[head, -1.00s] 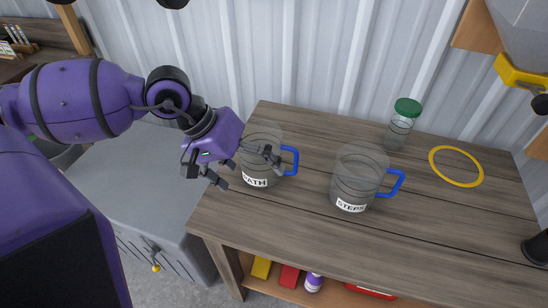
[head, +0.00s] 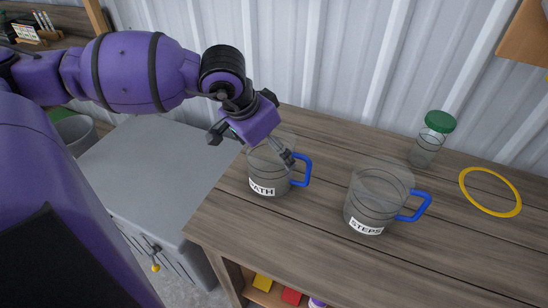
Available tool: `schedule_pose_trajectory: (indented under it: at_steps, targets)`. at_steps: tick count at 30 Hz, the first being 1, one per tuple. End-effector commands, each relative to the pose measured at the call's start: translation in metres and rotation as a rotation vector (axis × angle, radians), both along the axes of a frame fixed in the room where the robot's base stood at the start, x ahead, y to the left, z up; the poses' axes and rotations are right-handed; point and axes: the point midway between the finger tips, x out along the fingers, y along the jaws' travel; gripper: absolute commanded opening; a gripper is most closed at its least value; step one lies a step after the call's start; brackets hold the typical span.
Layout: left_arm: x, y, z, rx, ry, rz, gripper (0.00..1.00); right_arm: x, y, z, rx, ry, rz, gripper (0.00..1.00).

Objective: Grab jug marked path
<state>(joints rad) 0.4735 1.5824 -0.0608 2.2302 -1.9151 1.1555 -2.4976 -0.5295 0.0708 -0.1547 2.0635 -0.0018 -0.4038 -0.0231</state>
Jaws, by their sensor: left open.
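The jug marked PATH (head: 267,179) is clear with a blue handle (head: 303,170) on its right side. It stands upright near the left end of the wooden table. A similar clear jug marked STEPS (head: 374,203), also with a blue handle, stands to its right, apart from it. My left gripper (head: 252,148) is open over the left side and top of the PATH jug. One finger reaches across the jug's upper part towards the handle, and the other is to the left. The gripper hides part of the jug's rim. I cannot tell whether it touches the jug. My right gripper is out of view.
The wooden table (head: 318,243) has free room in front of the jugs. A clear jar with a green lid (head: 431,138) and a yellow ring (head: 490,191) are to the right. A grey cabinet (head: 160,160) stands left of the table. A corrugated wall is behind.

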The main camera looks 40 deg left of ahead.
Motion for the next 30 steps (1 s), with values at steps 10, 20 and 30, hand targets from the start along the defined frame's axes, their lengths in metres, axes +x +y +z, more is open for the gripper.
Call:
schedule_pose_trajectory:
  at_steps: [10,20,30]
  targets:
    - [0.0036,-0.0014,-0.0081,0.0,0.0,-0.001,1.0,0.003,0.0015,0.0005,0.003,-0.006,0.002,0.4]
    - [0.0034,-0.0015,-0.008,0.0,0.0,-0.001,0.57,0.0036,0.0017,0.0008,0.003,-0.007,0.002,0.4]
    - [0.0034,-0.0015,-0.0078,0.0,0.0,-0.001,0.38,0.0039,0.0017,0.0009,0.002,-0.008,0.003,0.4]
